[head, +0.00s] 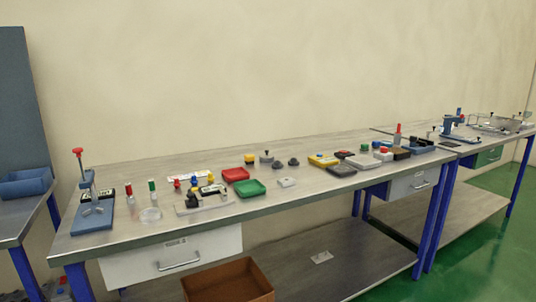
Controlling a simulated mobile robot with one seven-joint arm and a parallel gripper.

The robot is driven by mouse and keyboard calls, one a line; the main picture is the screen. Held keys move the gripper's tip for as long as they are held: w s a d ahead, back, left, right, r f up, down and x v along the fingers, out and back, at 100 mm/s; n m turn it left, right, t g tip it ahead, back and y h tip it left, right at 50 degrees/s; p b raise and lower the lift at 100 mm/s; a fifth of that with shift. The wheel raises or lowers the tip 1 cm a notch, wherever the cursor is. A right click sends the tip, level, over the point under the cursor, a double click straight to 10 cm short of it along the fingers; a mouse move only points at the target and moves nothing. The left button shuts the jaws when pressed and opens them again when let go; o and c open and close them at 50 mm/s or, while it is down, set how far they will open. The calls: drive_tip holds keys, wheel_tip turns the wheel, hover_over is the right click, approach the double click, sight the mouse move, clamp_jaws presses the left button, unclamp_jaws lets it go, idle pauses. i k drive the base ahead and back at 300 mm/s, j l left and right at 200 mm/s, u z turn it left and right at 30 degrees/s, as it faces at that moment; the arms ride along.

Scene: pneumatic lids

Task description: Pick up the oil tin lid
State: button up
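I cannot tell for certain which item is the oil tin lid; the items on the workbench (330,200) are small at this distance. A pale round dish-like piece (150,214) lies near the left front edge. A small white piece (287,182) lies near the middle front. Two slim pieces stand at the left, one with a red top (129,190) and one with a green top (152,186). My gripper is not in view.
A blue press with a red knob (90,205) stands at the bench's left end. A red tray (235,174) and green tray (250,188) sit mid-left. A brown box (228,281) is below. Bare bench surface lies right of the small white piece.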

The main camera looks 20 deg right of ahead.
sight(266, 155)
drive_tip(key=i+l, duration=0.1)
drive_tip(key=l, duration=0.4)
drive_tip(key=i+l, duration=0.15)
drive_tip(key=l, duration=0.4)
drive_tip(key=i+l+u, duration=0.1)
drive_tip(key=l, duration=0.4)
drive_tip(key=i+l, duration=0.1)
drive_tip(key=l, duration=0.45)
drive_tip(key=i+l, duration=0.3)
drive_tip(key=l, duration=0.15)
drive_tip(key=i+l, duration=0.4)
drive_tip(key=i, duration=0.95)
